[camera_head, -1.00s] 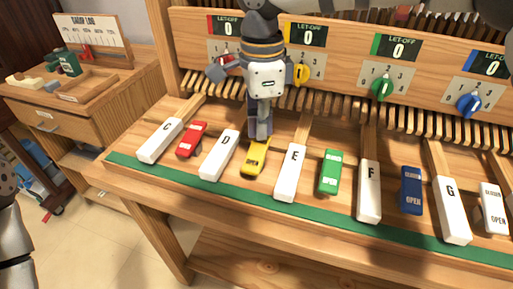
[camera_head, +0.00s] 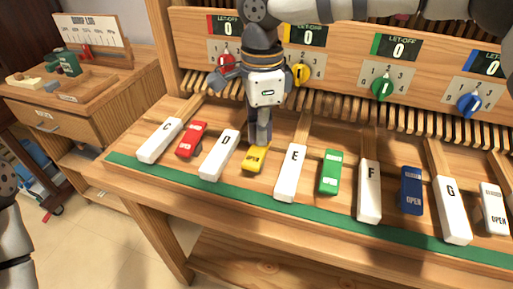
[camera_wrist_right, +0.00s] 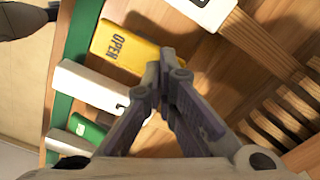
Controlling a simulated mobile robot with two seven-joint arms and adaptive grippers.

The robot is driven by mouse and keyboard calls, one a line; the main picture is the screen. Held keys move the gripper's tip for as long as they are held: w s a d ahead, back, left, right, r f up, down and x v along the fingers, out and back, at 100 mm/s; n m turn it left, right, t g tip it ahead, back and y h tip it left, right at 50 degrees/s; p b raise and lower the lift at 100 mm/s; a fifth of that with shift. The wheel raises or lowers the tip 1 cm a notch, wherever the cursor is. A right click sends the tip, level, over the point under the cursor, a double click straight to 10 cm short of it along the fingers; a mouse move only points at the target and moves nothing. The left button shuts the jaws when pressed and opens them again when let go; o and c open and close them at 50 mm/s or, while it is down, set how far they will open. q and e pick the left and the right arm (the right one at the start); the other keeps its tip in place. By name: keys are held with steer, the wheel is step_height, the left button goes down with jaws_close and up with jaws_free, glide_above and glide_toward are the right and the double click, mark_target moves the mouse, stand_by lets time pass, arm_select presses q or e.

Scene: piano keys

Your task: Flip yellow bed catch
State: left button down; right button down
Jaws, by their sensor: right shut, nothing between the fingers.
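The yellow catch (camera_head: 254,158) lies between the white D key (camera_head: 220,156) and the white E key (camera_head: 290,172). In the right wrist view the yellow catch (camera_wrist_right: 122,50) shows the word OPEN on its end near the green strip. My right gripper (camera_head: 260,143) points down at the far end of the yellow catch. Its fingertips (camera_wrist_right: 166,66) are together and hold nothing. They overlap the catch's far edge in the wrist view; I cannot tell whether they touch it. My left gripper is not in view.
A red catch (camera_head: 191,139), a green catch (camera_head: 330,172) and a blue catch (camera_head: 411,190) sit between other white keys. Let-off knobs, such as the yellow knob (camera_head: 301,73), are on the board behind. A green strip (camera_head: 330,219) runs along the front edge.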

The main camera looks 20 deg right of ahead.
step_height(320, 180, up, 3)
steer(key=shift+f+p, duration=0.1)
steer(key=shift+p, duration=0.3)
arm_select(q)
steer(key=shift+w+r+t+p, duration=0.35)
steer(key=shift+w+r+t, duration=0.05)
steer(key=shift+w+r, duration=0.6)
arm_select(e)
steer(key=shift+r, duration=2.1)
